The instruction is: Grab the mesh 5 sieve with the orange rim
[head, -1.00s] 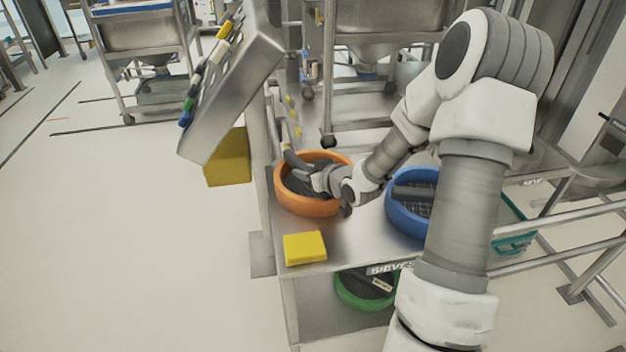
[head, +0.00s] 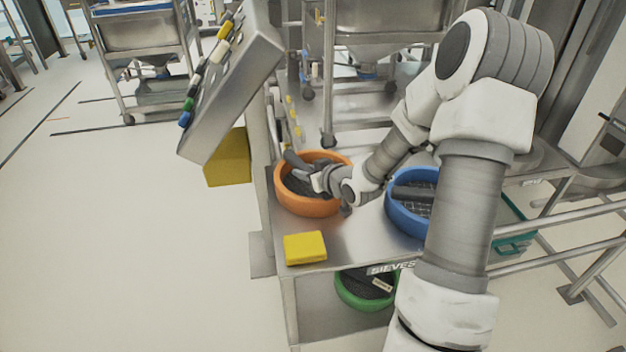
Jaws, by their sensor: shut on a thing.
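The sieve with the orange rim (head: 306,206) sits on the steel shelf top at the left of the blue-rimmed one. A dark bar or handle and dark mesh show inside it. My gripper (head: 306,174) reaches in from the right over the orange rim and is shut on the sieve's dark handle inside. The fingertips are small and partly merge with the dark handle. The mesh number cannot be read.
A blue-rimmed sieve (head: 404,221) stands to the right, partly behind my arm. A yellow block (head: 305,247) lies in front on the shelf top (head: 352,255). A green-rimmed sieve (head: 352,300) is on the lower shelf. A tilted steel control panel (head: 232,85) stands close at left.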

